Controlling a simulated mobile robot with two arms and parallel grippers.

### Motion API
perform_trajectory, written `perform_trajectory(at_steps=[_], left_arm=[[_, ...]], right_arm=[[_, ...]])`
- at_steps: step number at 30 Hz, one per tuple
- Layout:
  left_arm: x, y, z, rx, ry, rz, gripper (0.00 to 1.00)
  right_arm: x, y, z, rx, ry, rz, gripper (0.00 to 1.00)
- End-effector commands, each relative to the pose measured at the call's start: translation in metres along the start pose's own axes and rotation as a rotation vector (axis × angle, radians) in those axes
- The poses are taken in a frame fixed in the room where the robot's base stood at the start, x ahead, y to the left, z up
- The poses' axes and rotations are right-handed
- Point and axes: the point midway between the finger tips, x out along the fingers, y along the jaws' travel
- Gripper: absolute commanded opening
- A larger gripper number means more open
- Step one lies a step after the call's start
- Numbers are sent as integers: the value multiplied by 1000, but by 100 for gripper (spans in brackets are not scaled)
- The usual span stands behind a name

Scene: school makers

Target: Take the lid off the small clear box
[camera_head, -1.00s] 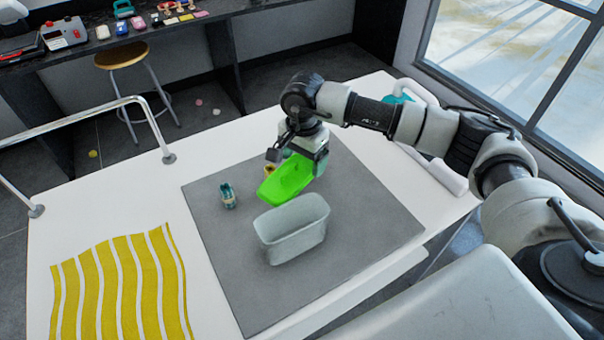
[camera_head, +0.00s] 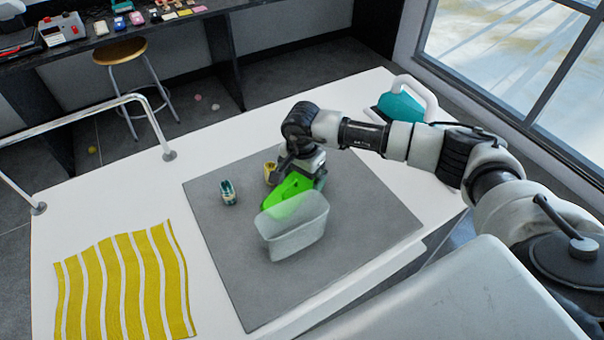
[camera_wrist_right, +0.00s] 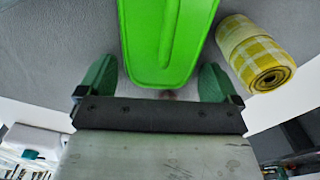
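The small clear box (camera_head: 292,237) stands open-topped on the grey mat, with no lid on it. A bright green lid (camera_head: 284,190) is just behind the box, low over the mat and partly seen through the box's wall. I cannot tell whether it touches the box. My right gripper (camera_head: 303,177) is low at the lid's far end. In the right wrist view the lid (camera_wrist_right: 165,45) has its near end between the dark green fingers (camera_wrist_right: 154,83), which are spread wide with gaps beside it. My left gripper is out of view.
A yellow checked roll (camera_head: 269,173) stands close beside my right gripper. A small teal item (camera_head: 228,192) is on the mat's left part. A yellow striped cloth (camera_head: 125,285) lies at front left, and a teal object with a white handle (camera_head: 402,106) is at back right. The mat's front (camera_head: 260,300) is clear.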

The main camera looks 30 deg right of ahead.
Motion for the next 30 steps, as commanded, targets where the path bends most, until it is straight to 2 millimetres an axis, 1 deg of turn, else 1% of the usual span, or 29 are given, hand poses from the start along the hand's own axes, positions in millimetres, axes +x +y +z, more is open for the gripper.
perform_trajectory(at_steps=[7,9,11,14,21,24,27,30], left_arm=[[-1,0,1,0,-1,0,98],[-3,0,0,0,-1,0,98],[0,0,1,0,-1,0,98],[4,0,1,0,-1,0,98],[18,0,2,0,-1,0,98],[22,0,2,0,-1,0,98],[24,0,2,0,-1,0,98],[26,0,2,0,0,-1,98]], right_arm=[[-1,0,0,0,0,0,100],[-4,0,0,0,0,0,100],[-6,0,0,0,1,-2,100],[-21,-1,0,-1,1,-5,100],[-73,-1,0,-2,3,-6,100],[-92,-1,0,0,2,-5,100],[-107,0,0,-1,2,-2,100],[-117,0,0,0,0,-2,100]])
